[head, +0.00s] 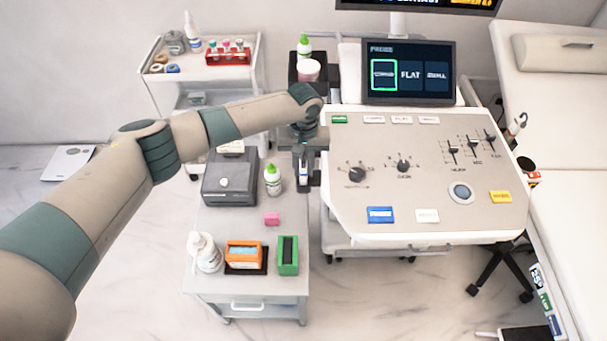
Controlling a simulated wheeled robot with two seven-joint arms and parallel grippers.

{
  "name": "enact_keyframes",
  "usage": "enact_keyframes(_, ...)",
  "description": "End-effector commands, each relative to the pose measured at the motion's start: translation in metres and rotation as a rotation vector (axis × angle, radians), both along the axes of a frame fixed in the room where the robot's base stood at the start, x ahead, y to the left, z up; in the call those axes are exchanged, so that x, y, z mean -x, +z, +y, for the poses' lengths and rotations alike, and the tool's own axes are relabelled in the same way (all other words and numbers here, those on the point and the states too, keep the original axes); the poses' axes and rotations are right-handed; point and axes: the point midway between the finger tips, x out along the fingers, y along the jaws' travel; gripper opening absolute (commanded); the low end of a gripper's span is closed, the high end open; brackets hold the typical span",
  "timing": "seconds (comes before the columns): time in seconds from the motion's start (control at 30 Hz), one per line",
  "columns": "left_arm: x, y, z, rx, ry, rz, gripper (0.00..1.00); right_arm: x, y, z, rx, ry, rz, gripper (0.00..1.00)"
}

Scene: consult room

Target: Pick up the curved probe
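My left arm reaches across the trolley, and my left gripper (304,180) points down at the left edge of the ultrasound console (430,210). A small pale and blue piece shows at its fingers. I cannot tell whether it belongs to the gripper or to a probe, nor whether the fingers are open or shut. I cannot make out the curved probe for certain; the wrist may hide it. Another white probe-like thing (515,124) stands at the console's right edge. The console screen (408,72) has its left preset outlined in green. My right gripper is out of view.
The trolley (240,284) below my arm bears a grey box (230,190), a green-capped bottle (273,180), a pump bottle (205,252), and orange (243,254) and green (288,255) boxes. A bed (565,150) lies right.

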Motion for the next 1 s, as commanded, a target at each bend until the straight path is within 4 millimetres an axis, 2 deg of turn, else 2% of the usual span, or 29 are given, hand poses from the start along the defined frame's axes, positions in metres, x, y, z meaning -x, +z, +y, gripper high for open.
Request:
enact_keyframes(0.03, 0.000, 0.000, 0.000, 0.000, 0.000, 0.000, 0.08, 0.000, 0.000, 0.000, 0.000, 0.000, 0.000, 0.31)
enact_keyframes(0.07, 0.000, 0.000, 0.000, 0.000, 0.000, 0.000, 0.01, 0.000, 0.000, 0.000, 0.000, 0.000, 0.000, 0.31)
enact_keyframes(0.37, 0.000, 0.001, 0.000, 0.000, 0.000, -0.001, 0.01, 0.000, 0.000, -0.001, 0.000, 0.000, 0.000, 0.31)
enact_keyframes(0.53, -0.001, 0.008, 0.000, 0.002, 0.000, -0.002, 0.01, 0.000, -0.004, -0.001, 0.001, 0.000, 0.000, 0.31)
enact_keyframes(0.67, -0.001, 0.021, 0.000, 0.002, 0.000, -0.002, 0.01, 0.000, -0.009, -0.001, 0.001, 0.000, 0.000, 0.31)
enact_keyframes(1.0, -0.001, 0.076, -0.001, 0.003, -0.001, -0.004, 0.01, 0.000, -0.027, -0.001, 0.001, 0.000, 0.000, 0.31)
